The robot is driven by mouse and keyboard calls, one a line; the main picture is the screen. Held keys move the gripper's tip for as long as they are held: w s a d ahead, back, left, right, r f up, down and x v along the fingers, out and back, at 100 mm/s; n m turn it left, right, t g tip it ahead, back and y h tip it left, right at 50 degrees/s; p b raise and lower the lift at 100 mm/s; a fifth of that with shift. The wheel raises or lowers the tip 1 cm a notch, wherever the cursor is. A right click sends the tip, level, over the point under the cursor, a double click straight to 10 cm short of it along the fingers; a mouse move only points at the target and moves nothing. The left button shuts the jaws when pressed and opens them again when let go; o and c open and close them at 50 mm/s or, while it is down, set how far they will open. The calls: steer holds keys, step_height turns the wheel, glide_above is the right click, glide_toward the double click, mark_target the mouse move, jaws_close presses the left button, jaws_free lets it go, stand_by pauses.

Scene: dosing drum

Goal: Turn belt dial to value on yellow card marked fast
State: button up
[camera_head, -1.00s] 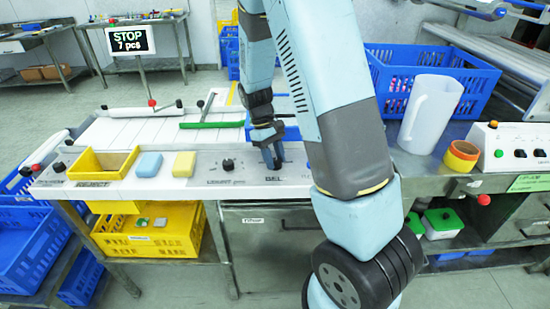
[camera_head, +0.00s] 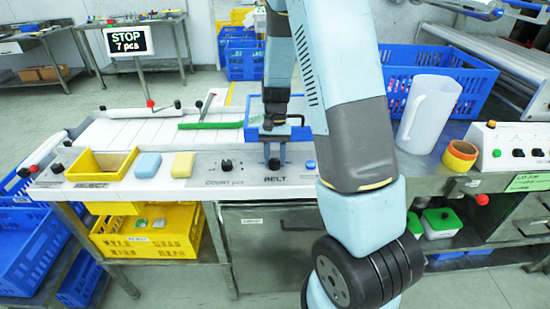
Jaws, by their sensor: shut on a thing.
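The belt dial (camera_head: 274,164) is a small dark knob on the pale front panel, above the printed word BELT. My gripper (camera_head: 274,157) comes down on it from above and is shut on it. The fingers hide most of the dial, so its pointer and value cannot be read. No yellow card with a readable "fast" mark shows in this view.
A second black dial, the count dial (camera_head: 226,166), sits left of the belt dial. A blue button (camera_head: 310,164) is close on the right. Yellow block (camera_head: 183,165), blue block (camera_head: 148,165) and yellow reject bin (camera_head: 103,163) lie farther left. A white jug (camera_head: 426,115) stands right.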

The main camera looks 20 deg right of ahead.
mark_target(274, 164)
steer(key=shift+m, duration=0.5)
steer(key=o, duration=1)
steer(key=shift+r, duration=0.1)
steer(key=shift+r, duration=0.3)
step_height(274, 164, up, 2)
steer(key=shift+r, duration=0.2)
steer(key=s+r, duration=0.3)
steer(key=s, duration=0.1)
steer(key=s+r, duration=0.3)
steer(key=s, duration=0.2)
steer(key=s+r, duration=0.3)
steer(key=s, duration=0.2)
steer(key=shift+r, duration=0.35)
